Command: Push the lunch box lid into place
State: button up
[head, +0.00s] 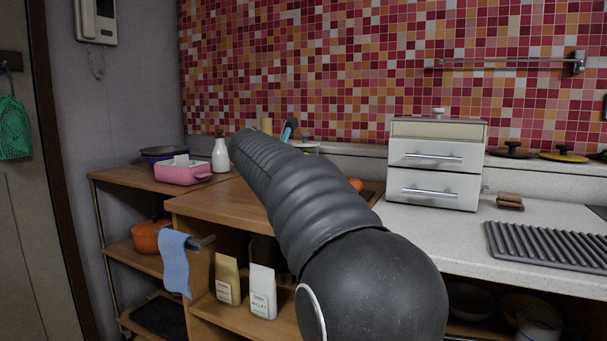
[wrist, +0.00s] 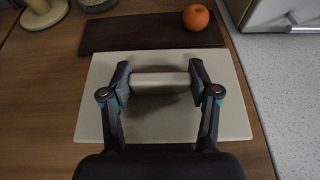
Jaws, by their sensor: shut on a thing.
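In the wrist view my gripper (wrist: 160,85) is shut on a pale, bar-like block (wrist: 160,80), with one finger at each end. Beneath it is a cream, square-cornered flat piece (wrist: 110,75) on the wooden worktop. I cannot tell whether the block is joined to the flat piece or only held above it. Neither can be named for sure as the lunch box or its lid. In the head view my arm covers this spot, and the gripper's hold does not show there.
A dark brown board (wrist: 150,32) lies just beyond the cream piece, with an orange (wrist: 196,18) at its right end. A white drawer unit (head: 436,165) stands on the speckled counter (head: 450,235) to the right. A pink dish (head: 183,172) and a white bottle (head: 221,157) stand at the left.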

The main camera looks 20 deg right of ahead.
jog(key=shift+f, duration=0.3)
jog(key=o, duration=1.2)
jog(key=v, duration=1.2)
jog(key=shift+f, duration=0.1)
jog(key=s+a+f+m+y, duration=0.3)
jog(key=s+f+m, duration=0.5)
jog(key=s+f, duration=0.2)
jog(key=s+a+f+m+g+y, duration=0.1)
jog(key=s+a+f+m+y, duration=0.2)
jog(key=s+f+m, duration=0.5)
jog(key=s+a+f+m+g+y, duration=0.1)
jog(key=s+a+f+m+y, duration=0.3)
jog(key=s+f+m, duration=0.5)
jog(key=s+f, duration=0.4)
jog(key=shift+y, duration=0.4)
